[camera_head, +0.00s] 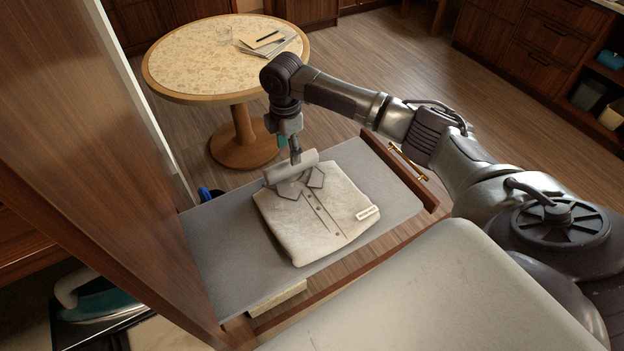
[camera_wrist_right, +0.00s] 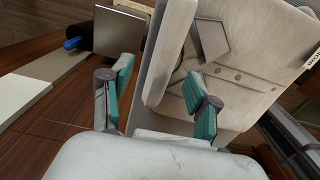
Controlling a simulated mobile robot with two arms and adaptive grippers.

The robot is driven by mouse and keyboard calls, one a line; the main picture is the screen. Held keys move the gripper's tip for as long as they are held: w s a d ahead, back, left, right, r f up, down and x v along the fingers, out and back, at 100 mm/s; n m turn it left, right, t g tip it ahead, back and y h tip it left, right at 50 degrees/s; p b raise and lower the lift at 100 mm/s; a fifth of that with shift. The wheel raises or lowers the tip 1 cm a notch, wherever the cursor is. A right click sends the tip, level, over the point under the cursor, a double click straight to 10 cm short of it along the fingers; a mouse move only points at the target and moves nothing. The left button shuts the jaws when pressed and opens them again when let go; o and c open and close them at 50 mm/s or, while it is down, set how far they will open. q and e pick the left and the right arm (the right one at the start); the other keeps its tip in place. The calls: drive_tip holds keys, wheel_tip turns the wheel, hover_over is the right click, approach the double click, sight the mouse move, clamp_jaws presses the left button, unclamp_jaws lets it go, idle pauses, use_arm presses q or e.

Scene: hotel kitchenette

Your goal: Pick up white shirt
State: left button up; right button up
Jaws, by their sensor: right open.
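The white shirt (camera_head: 318,222) lies folded and flat, collar toward the far side, on a grey pull-out board (camera_head: 390,205). It has a row of buttons and a small label near one edge. My right gripper (camera_head: 295,160) points down at the shirt's collar end, where the collar partly hides its fingertips. In the right wrist view the shirt (camera_wrist_right: 255,75) fills the upper right. The gripper's teal-padded fingers (camera_wrist_right: 158,80) are spread, with the collar's edge between and beyond them. I cannot tell whether they touch the cloth. My left gripper is not in view.
A tall wooden panel (camera_head: 110,130) stands close on the left. A round table (camera_head: 190,60) with a glass and papers stands behind. A teal and white iron (camera_head: 100,300) is at lower left. A dark blue object (camera_head: 207,193) sits beside the board. Bare board lies right of the shirt.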

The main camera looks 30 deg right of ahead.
drive_tip(key=f, duration=0.1)
drive_tip(key=f+p, duration=0.1)
drive_tip(key=f, duration=0.1)
drive_tip(key=shift+s+d+f, duration=0.1)
drive_tip(key=shift+s+f, duration=0.1)
drive_tip(key=shift+s, duration=0.05)
drive_tip(key=shift+f, duration=0.25)
drive_tip(key=c, duration=1)
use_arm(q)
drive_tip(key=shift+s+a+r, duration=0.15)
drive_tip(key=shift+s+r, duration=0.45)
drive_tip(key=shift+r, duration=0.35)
use_arm(e)
clamp_jaws()
